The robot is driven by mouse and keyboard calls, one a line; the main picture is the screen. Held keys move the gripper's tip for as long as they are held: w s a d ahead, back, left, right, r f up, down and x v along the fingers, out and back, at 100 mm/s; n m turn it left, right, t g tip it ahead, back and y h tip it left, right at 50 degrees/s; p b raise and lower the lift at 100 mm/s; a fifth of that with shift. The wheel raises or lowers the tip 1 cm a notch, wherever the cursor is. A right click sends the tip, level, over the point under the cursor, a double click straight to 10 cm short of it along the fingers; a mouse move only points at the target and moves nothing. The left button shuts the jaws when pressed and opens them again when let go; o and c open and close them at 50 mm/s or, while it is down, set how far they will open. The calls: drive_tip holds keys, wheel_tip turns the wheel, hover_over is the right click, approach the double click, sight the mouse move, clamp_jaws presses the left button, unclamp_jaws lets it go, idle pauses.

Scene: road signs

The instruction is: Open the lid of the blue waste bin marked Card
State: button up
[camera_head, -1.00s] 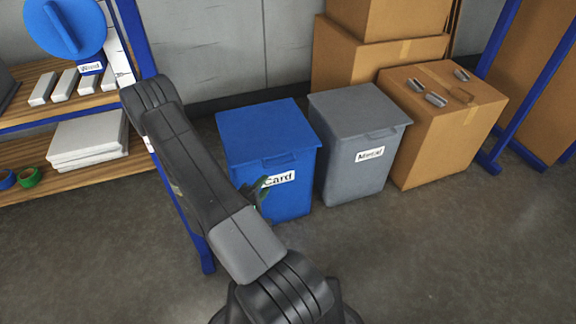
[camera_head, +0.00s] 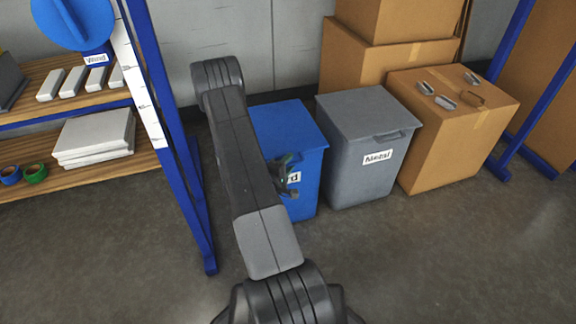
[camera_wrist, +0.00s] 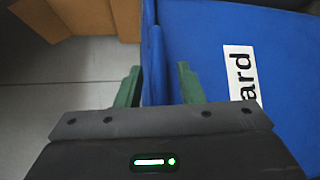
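The blue bin (camera_head: 310,185) stands on the floor with its flat lid (camera_head: 290,125) closed. My arm hides its left part, and only the end of its white Card label (camera_head: 295,178) shows. My gripper (camera_head: 286,172) is at the upper front of the bin, by the label. In the wrist view my gripper (camera_wrist: 158,86) is open, its two green fingers apart. The blue lid handle or rim (camera_wrist: 156,62) shows between the fingers, with the bin front and label (camera_wrist: 241,75) to the right. I cannot tell whether the fingers touch it.
A grey bin (camera_head: 365,150) marked Metal stands close on the right, with cardboard boxes (camera_head: 450,130) beyond. A shelf with blue posts (camera_head: 175,120) stands on the left, holding white blocks and tape rolls. The floor in front is clear.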

clamp_jaws()
drive_tip(key=shift+r, duration=0.15)
